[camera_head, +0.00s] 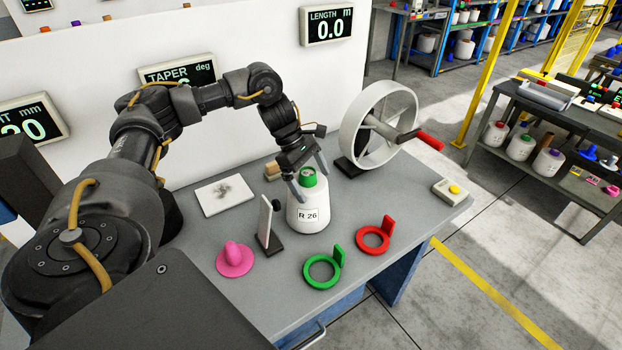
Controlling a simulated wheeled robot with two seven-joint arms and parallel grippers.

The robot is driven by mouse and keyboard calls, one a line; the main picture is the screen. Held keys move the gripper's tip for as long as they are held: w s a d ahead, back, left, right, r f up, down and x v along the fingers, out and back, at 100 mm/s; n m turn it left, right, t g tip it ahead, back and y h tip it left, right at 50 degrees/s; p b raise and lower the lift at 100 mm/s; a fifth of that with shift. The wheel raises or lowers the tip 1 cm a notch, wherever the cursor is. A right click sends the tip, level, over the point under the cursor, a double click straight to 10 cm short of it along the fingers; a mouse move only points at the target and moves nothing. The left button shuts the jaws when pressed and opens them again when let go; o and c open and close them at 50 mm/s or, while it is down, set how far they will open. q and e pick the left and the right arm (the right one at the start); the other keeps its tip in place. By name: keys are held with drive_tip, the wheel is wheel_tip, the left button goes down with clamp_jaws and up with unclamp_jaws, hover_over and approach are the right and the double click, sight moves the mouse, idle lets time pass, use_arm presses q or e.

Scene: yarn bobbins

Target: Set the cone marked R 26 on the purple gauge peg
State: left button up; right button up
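The white cone marked R 26 (309,217), with a green top, stands upright on the grey table, its label facing me. My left gripper (311,183) reaches down over it from behind. Its two fingers are spread on either side of the green top, and I see no clear grip on it. The gauge peg (236,256) looks pink-purple, a rounded post on a flat round base. It stands bare on the table, left of the cone and nearer to me. My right gripper is not in view.
A thin upright plate on a dark base (265,222) stands between peg and cone. Green (322,284) and red (373,251) ring gauges lie in front and to the right. A crank wheel (349,127) stands behind right. A white pad (224,194) lies behind the peg.

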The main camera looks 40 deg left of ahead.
sight(307, 171)
use_arm(q)
drive_tip(key=shift+s, duration=0.1)
drive_tip(key=shift+a+r, duration=0.1)
drive_tip(key=b+v, duration=0.1)
drive_tip(key=v, duration=0.3)
drive_tip(key=shift+a+r, duration=0.1)
drive_tip(key=shift+r, duration=0.05)
drive_tip(key=p+v, duration=0.2)
drive_tip(key=v, duration=0.4)
